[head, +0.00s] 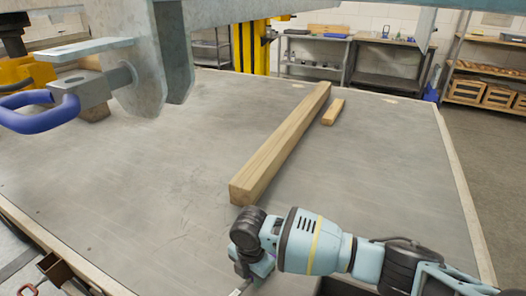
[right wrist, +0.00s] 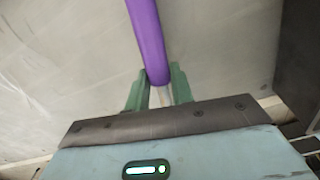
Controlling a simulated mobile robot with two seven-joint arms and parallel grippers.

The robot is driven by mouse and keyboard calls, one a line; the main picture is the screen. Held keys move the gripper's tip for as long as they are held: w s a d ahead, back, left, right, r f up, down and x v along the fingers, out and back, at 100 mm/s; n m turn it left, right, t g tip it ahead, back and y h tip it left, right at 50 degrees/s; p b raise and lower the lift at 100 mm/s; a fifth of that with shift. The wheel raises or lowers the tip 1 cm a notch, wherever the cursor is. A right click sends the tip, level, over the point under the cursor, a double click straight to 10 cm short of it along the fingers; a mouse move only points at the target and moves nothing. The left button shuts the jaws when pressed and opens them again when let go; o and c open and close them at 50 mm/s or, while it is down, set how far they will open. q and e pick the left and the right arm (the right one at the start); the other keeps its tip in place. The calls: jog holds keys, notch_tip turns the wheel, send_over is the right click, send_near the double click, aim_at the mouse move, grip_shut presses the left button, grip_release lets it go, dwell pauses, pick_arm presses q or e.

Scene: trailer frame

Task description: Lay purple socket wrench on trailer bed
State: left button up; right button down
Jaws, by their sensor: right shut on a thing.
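The purple socket wrench (right wrist: 147,40) shows in the right wrist view as a smooth purple handle running up out of the picture. A thin pale shaft below it lies between the two green fingers of my right gripper (right wrist: 159,85), which is shut on the wrench. In the head view my right gripper (head: 245,278) points down at the bottom edge, partly cut off, and the wrench cannot be made out clearly there. The grey trailer bed (head: 130,185) spreads below and ahead of my right arm. My left gripper is not in view.
A long wooden beam (head: 280,145) lies across the bed just beyond my right gripper, with a short wood block (head: 333,112) beside it. A steel frame part (head: 165,60) with a blue-purple shackle (head: 40,112) hangs at left. The bed's middle left is clear.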

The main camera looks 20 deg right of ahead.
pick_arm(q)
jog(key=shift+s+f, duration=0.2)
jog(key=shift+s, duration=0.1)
pick_arm(e)
jog(key=shift+f, duration=0.4)
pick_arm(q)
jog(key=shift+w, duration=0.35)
pick_arm(e)
jog(key=shift+f, duration=0.45)
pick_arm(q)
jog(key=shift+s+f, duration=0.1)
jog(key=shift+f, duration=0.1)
pick_arm(e)
jog(key=shift+f, duration=0.25)
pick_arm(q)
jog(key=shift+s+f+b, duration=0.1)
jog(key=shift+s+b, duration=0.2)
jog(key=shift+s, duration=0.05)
pick_arm(e)
jog(key=shift+f, duration=0.25)
jog(key=c, duration=0.5)
grip_release()
jog(key=shift+o, duration=0.5)
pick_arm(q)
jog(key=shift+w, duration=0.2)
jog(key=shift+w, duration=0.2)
